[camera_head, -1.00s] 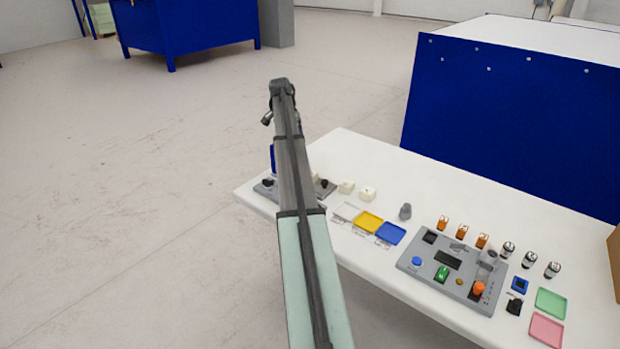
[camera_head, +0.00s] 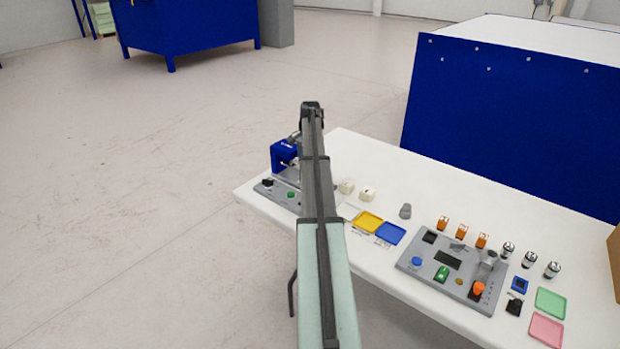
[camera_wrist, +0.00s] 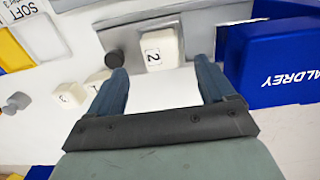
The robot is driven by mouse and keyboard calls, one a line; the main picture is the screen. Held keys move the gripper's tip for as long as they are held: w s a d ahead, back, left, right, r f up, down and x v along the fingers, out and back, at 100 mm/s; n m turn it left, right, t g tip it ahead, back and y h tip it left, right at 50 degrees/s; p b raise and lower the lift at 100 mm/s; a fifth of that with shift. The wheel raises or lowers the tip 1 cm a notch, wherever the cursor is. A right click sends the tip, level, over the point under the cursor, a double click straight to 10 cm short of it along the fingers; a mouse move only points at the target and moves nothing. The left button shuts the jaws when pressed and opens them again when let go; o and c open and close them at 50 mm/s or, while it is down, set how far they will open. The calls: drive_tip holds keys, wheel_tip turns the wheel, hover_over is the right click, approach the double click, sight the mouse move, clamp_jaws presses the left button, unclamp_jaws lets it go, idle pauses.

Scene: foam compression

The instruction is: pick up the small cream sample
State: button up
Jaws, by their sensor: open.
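My gripper (camera_wrist: 161,70) is open and empty in the wrist view, with its two blue-grey fingers apart. A cream cube marked 2 (camera_wrist: 157,49) shows beyond the gap between the fingertips, by a grey surface. A second cream cube (camera_wrist: 70,95) lies to the left of the left finger, and a third (camera_wrist: 96,79) is partly hidden by that finger. I cannot tell which is the small sample. In the head view two cream blocks (camera_head: 346,187) (camera_head: 367,194) stand just right of my arm, which hides the gripper.
A blue press (camera_head: 284,154) stands at the table's left end; its blue body (camera_wrist: 280,62) is close to the right finger. A yellow tray (camera_head: 368,222) and a blue tray (camera_head: 391,233) lie before the cubes. A grey cylinder (camera_head: 405,211) and a control panel (camera_head: 452,266) are further right.

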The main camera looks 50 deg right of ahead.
drive_tip(key=shift+a+f, duration=0.15)
drive_tip(key=shift+f, duration=1.4)
drive_tip(key=shift+a+f, duration=0.15)
drive_tip(key=shift+f, duration=1.35)
drive_tip(key=shift+c, duration=0.2)
drive_tip(key=c, duration=1.1)
